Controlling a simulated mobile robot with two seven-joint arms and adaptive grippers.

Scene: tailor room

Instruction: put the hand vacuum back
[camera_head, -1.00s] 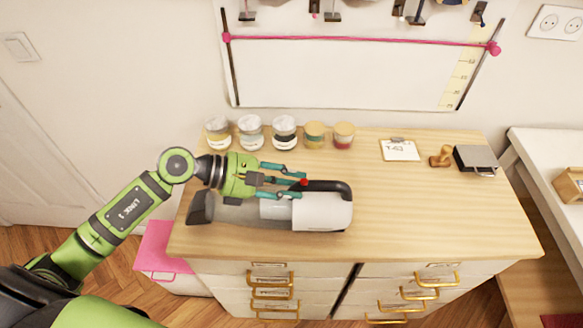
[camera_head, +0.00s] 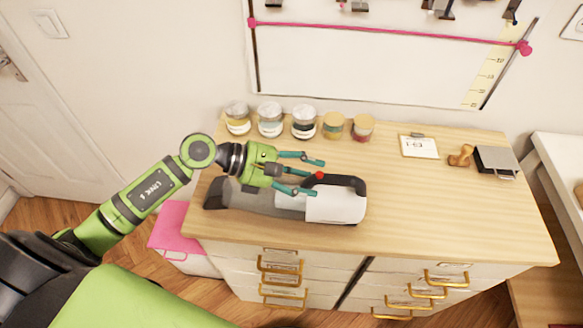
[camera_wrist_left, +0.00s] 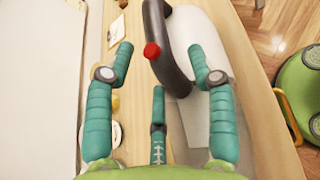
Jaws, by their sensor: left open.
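The hand vacuum (camera_head: 336,207) lies on its side on the wooden cabinet top. It has a white body, a grey nozzle end at the left, a black loop handle and a red button. It also shows in the left wrist view (camera_wrist_left: 210,45), with the handle and red button ahead between the fingertips. My left gripper (camera_head: 315,178) is open at the handle's left end, its teal fingers spread and holding nothing. The left gripper also shows in the left wrist view (camera_wrist_left: 160,52). Contact with the vacuum cannot be told. My right gripper is not in view.
Several small jars (camera_head: 303,122) stand along the back edge. A clipboard card (camera_head: 419,146), a wooden stamp (camera_head: 461,156) and a dark box (camera_head: 496,161) sit at the back right. The cabinet top (camera_head: 450,210) is clear right of the vacuum. A pink-lidded bin (camera_head: 170,232) stands at the left.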

